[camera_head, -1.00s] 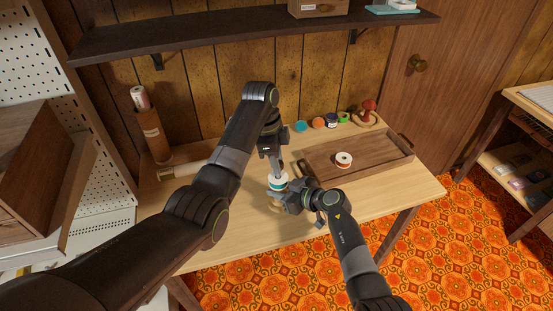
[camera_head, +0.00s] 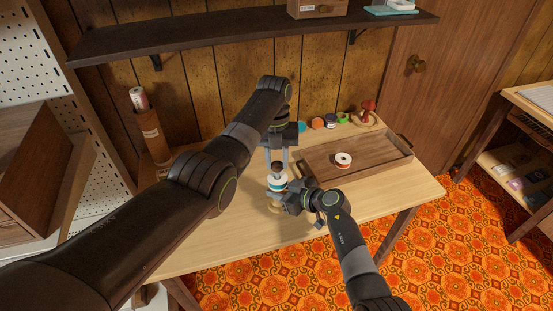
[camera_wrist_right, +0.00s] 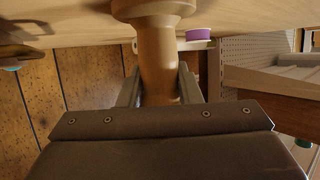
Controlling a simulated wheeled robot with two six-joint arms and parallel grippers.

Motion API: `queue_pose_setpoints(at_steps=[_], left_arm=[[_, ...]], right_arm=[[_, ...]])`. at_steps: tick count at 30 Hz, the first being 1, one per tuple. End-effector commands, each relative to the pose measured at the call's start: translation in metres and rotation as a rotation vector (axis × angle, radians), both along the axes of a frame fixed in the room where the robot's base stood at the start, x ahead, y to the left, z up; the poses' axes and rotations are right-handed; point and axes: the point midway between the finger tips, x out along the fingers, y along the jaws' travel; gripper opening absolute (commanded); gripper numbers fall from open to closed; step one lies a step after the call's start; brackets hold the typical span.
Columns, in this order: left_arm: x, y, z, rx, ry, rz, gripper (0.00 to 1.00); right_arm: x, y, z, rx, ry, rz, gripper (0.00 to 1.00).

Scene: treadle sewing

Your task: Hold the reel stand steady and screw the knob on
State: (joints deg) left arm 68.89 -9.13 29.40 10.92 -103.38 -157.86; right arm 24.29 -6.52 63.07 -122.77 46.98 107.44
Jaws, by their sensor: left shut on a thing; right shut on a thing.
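The reel stand (camera_head: 275,208) stands upright on the table, with white and teal thread reels (camera_head: 277,186) on it. A dark knob (camera_head: 277,165) sits at the top of the stand. My left gripper (camera_head: 277,168) points down from above, shut on the knob, with a finger on each side. My right gripper (camera_head: 287,194) comes from the right, low on the stand. In the right wrist view its fingers are shut around the stand's turned wooden post (camera_wrist_right: 157,60). The thread between knob and stand cannot be seen.
Several coloured reels (camera_head: 331,121) and a red pincushion (camera_head: 368,111) line the back. A brown cylinder (camera_head: 151,135) stands at the back left. The table's front is clear.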

Motion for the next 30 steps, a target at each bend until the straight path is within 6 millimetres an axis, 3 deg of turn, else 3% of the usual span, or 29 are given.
queue_pose_setpoints(at_steps=[11,12,16,25,30], left_arm=[[0.002,0.001,0.001,0.000,-0.008,-0.038,0.08],[0.002,0.002,0.001,0.000,-0.008,-0.037,0.33],[0.001,0.001,0.001,0.000,-0.006,-0.037,0.50],[0.001,0.000,0.002,-0.002,-0.004,-0.038,0.51],[0.002,0.001,0.023,-0.002,-0.006,-0.038,0.51]], right_arm=[[-0.001,0.000,-0.001,-0.001,0.000,0.002,0.00],[-0.001,0.000,-0.001,-0.001,0.000,0.002,0.00],[-0.001,0.000,0.000,-0.001,0.001,0.001,0.00],[0.000,0.000,0.000,0.000,0.000,0.001,0.00],[0.000,0.000,0.000,-0.001,-0.001,0.000,0.00]])
